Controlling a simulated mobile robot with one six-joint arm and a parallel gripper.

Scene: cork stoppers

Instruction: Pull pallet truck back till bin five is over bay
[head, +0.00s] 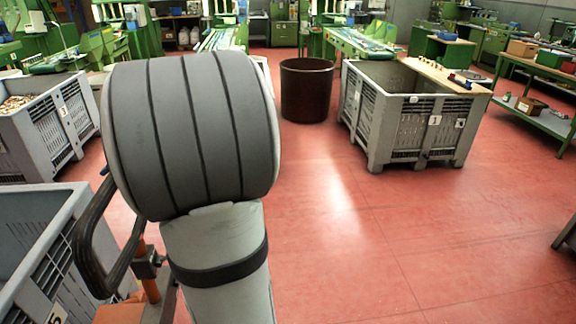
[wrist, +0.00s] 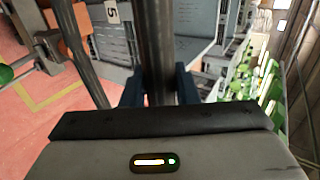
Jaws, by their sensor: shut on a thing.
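My gripper (wrist: 158,88) shows in the wrist view, its two dark blue fingers shut around a dark bar of the pallet truck's handle (wrist: 155,45). In the head view my grey arm hides the gripper; the black looped handle (head: 88,245) and orange shaft (head: 151,285) show at lower left. Grey bin five (head: 25,250) stands left of the handle, cut off by the frame edge, with its 5 label at the bottom. That label also shows on bin five in the wrist view (wrist: 112,42). Yellow floor lines (wrist: 50,98) lie at left there; the forks are hidden.
Another grey bin (head: 50,125), filled with corks, stands at far left. A grey bin with a board on top (head: 400,115) and a dark round tub (head: 307,90) stand farther back. A green workbench (head: 535,110) is at right. Red floor is clear at centre and right.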

